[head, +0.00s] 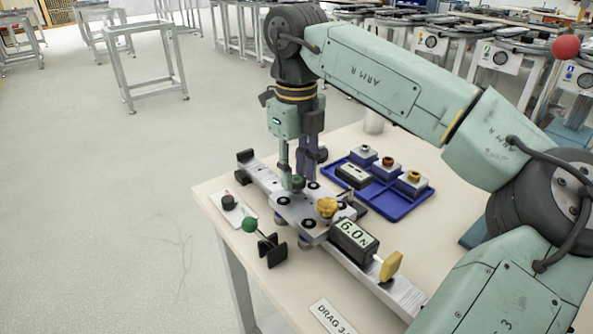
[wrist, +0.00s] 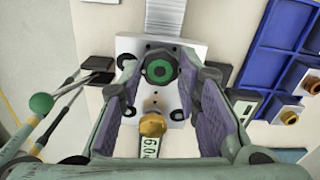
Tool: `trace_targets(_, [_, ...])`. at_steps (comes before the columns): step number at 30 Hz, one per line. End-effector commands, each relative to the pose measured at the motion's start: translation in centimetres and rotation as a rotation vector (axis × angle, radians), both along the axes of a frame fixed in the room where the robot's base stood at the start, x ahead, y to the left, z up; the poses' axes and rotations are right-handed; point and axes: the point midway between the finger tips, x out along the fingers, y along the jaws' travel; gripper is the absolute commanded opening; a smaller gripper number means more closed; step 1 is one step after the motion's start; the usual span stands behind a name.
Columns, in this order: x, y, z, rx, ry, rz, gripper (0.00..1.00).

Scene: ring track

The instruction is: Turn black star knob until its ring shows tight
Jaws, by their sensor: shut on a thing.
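The black star knob (wrist: 158,68) sits on the metal carriage plate (wrist: 158,98), with a green ring and a dark centre facing up. My gripper (head: 297,174) points down over the carriage from above. In the wrist view my gripper (wrist: 159,66) has its two purple-padded fingers on either side of the knob, shut on it. The fingers hide parts of the knob's sides in the head view.
A yellow knob (head: 327,207) and a display reading 6.0 (head: 354,240) stand close by on the rail. A blue tray (head: 397,212) lies behind, right.

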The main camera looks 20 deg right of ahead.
Motion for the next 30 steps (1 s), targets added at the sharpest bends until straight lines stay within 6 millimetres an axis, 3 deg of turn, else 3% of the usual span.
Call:
trace_targets(9, [0.12, -0.06, 0.35, 0.000, -0.009, -0.101, 0.03])
trace_targets(23, [0.12, -0.09, 0.35, 0.000, -0.008, -0.114, 0.03])
trace_targets(24, [0.12, -0.09, 0.35, 0.000, -0.008, -0.114, 0.31])
trace_targets(30, [0.07, -0.06, 0.21, 0.000, -0.005, -0.113, 0.44])
